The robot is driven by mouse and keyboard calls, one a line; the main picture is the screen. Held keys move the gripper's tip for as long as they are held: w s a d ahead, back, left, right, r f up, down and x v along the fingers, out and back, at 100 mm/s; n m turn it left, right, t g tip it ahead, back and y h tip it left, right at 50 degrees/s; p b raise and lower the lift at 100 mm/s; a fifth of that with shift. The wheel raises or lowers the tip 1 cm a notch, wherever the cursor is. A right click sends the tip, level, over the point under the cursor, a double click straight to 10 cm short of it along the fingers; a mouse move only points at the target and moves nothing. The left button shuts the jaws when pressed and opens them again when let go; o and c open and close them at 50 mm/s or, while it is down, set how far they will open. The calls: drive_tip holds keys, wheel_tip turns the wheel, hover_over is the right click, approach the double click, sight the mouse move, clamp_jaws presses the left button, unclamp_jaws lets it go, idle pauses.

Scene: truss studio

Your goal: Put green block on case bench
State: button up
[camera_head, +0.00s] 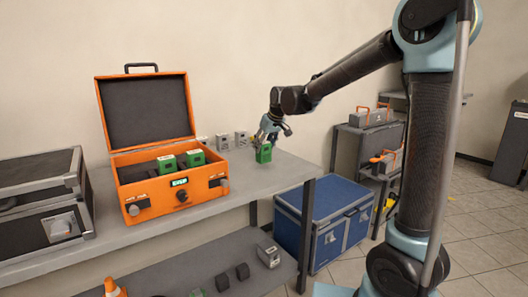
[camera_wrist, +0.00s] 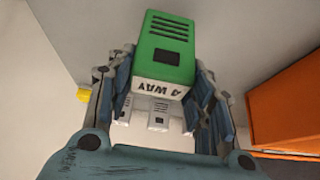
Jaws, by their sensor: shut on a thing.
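In the head view a green block (camera_head: 264,153) hangs in my gripper (camera_head: 266,140) above the right part of the grey bench (camera_head: 285,172). The bench also carries an open orange case. In the wrist view the green block (camera_wrist: 167,47) has a white band with lettering and sits between the two fingers of my gripper (camera_wrist: 160,85), which are shut on it. The block looks a little above the bench top; the exact gap is hard to tell.
The open orange case (camera_head: 170,205) holds two green blocks (camera_head: 180,160). Grey-white blocks (camera_head: 232,141) stand at the bench's back by the wall. A black case (camera_head: 40,200) is at the left. A blue chest (camera_head: 322,225) stands right of the bench. The bench's right end has free room.

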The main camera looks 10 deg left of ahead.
drive_tip(key=shift+f, duration=1.15)
drive_tip(key=shift+f, duration=0.1)
drive_tip(key=o, duration=1.3)
drive_tip(key=v, duration=1.2)
drive_tip(key=s+d+f+m+h, duration=0.1)
drive_tip(key=s+d+f, duration=0.15)
drive_tip(key=d, duration=0.55)
drive_tip(key=s+d+f+m+h, duration=0.1)
drive_tip(key=s+d+f+m, duration=0.15)
drive_tip(key=d, duration=0.65)
drive_tip(key=s+d+f+m+h, duration=0.15)
drive_tip(key=s+d, duration=0.25)
drive_tip(key=d, duration=0.4)
drive_tip(key=s+d+f+m, duration=0.1)
drive_tip(key=s+d+f, duration=0.4)
drive_tip(key=s, duration=0.1)
drive_tip(key=s+d+f+m+g, duration=0.1)
drive_tip(key=s+d+f+m, duration=0.1)
drive_tip(key=s+d+f, duration=0.3)
drive_tip(key=s+d+f+m+h, duration=0.1)
drive_tip(key=s+d+f, duration=0.5)
drive_tip(key=s, duration=0.1)
drive_tip(key=shift+s+m+g, duration=0.2)
drive_tip(key=shift+m+g, duration=0.1)
drive_tip(key=shift+m, duration=0.1)
